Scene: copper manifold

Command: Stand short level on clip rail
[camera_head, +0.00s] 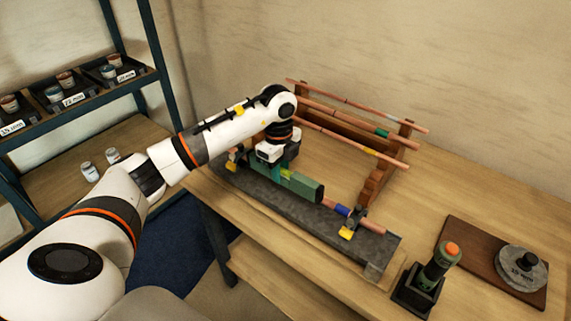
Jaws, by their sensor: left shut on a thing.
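The short level is a green block (308,189), seen lying lengthwise along the clip rail. The clip rail is a long dark grey bar (290,218) on the bench, with yellow clips near both ends (347,233). A copper pipe with a blue band (342,210) runs along the rail to the right clip. My left gripper (285,171) reaches down from above and is shut on the level. Its fingers and the level's left part are partly hidden by the wrist. I cannot tell whether the level touches the pipe or the rail. My right gripper is out of view.
A wooden rack (372,183) with several copper pipes stands behind the rail. Shelves with cups (65,79) stand left.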

